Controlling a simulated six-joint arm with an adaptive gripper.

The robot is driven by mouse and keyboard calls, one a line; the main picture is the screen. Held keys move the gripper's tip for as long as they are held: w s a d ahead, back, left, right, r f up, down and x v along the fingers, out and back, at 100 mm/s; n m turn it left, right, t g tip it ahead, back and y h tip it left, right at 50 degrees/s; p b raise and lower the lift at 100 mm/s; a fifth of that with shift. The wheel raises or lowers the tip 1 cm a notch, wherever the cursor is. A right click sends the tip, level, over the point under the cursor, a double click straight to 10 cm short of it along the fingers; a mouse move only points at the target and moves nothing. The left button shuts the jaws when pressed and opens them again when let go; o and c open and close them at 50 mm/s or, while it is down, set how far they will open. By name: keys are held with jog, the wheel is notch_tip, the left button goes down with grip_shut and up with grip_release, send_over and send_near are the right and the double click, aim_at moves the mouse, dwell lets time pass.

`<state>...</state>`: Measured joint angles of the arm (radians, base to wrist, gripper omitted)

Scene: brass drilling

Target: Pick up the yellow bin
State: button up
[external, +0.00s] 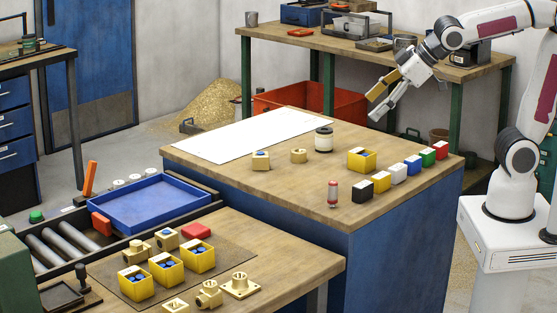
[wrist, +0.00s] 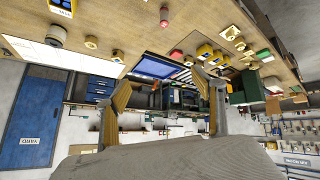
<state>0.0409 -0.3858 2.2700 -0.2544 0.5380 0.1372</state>
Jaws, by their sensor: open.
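A yellow bin (external: 361,160) stands upright on the large wooden table, behind a row of small coloured blocks. In the wrist view a yellow bin (wrist: 62,7) shows at the top left, cut off by the edge. My gripper (external: 373,107) is open and empty, raised above the back right part of the table, apart from the bin. Its two fingers also stand apart in the wrist view (wrist: 160,76), with nothing between them. More yellow bins (external: 166,270) holding blue pieces stand on the front bench.
Black, yellow, white, blue, green and red blocks (external: 397,173) line the table's right side. A white sheet (external: 252,134) lies at the back left. The table's front left is clear.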

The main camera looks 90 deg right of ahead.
jog(key=w+d+n+t+y, duration=0.1)
jog(key=w+n+t, duration=0.25)
jog(key=w, duration=2.35)
jog(key=w+a+f+n+t+y, duration=0.1)
jog(key=w+a+f+n+y, duration=0.2)
jog(key=w+f, duration=0.7)
jog(key=a+f+y, duration=0.2)
jog(key=f, duration=0.4)
jog(key=w+a+f+n+g+y, duration=0.1)
jog(key=a+f+y, duration=0.2)
jog(key=f, duration=0.3)
jog(key=w+a+f+n+g+y, duration=0.1)
jog(key=a+f+y, duration=0.1)
jog(key=f, duration=0.4)
jog(key=shift+w+a+f+n+y, duration=0.25)
jog(key=shift+a+y, duration=0.05)
jog(key=shift+y, duration=0.1)
jog(key=shift+s+a+f+g+y, duration=0.2)
jog(key=shift+s+f+g+y, duration=0.1)
jog(key=shift+f, duration=0.3)
jog(key=shift+w, duration=0.1)
jog(key=shift+x, duration=1.3)
